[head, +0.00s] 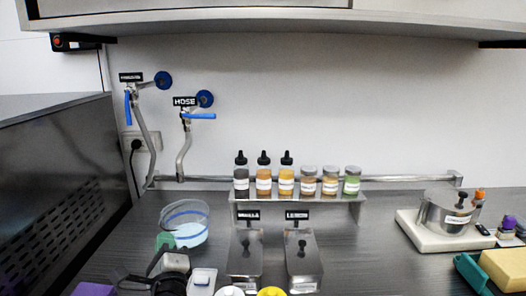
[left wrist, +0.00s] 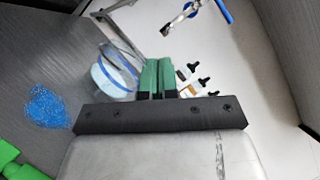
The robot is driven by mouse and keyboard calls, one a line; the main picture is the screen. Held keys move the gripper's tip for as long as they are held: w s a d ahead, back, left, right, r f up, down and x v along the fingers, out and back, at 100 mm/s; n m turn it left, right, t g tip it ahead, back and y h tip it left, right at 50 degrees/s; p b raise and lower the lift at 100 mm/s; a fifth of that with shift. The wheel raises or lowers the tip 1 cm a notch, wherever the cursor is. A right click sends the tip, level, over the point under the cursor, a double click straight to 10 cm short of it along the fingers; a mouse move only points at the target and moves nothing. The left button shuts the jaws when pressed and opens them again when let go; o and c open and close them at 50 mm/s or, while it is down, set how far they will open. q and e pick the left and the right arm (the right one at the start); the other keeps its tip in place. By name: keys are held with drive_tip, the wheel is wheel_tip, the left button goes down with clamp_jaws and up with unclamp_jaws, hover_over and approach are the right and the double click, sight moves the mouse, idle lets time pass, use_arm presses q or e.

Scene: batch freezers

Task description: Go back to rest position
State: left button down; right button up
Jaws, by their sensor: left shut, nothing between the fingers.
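My left gripper (head: 165,242) shows at the lower left of the head view, with green fingertips on a dark body. It is in front of the clear bowl with a blue band (head: 185,222) and overlaps its left edge in the picture. In the left wrist view the two green fingers (left wrist: 156,76) lie side by side, shut, with nothing held. The bowl (left wrist: 114,72) shows there just left of the fingers. My right gripper is in neither view.
Two labelled metal containers (head: 303,262) stand at the middle. Bottles and jars (head: 286,180) line a raised metal shelf (head: 300,208). A metal pot (head: 447,215) sits on a white base at right. Blue-handled taps (head: 200,116) are on the wall. Counter between containers and pot is clear.

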use_arm(q)
drive_tip(key=s+a+f+n+g+h, duration=0.25)
drive_tip(key=s+f+n+g, duration=0.75)
drive_tip(key=s+f, duration=0.55)
drive_tip(key=s+d+f+n+g+h, duration=0.2)
drive_tip(key=s+f+n+g+h, duration=0.15)
drive_tip(key=s, duration=0.55)
drive_tip(key=s+d+f+n+g+h, duration=0.25)
drive_tip(key=s+f+n, duration=0.25)
drive_tip(key=s, duration=0.4)
wheel_tip(320, 180, down, 25)
drive_tip(key=s+a+g, duration=0.1)
drive_tip(key=s+a+f+g, duration=0.1)
drive_tip(key=s+a+f, duration=0.2)
drive_tip(key=s+f, duration=1.3)
drive_tip(key=shift+s+m+g+y, duration=0.2)
drive_tip(key=shift+m+g+y, duration=0.15)
drive_tip(key=shift+y, duration=0.1)
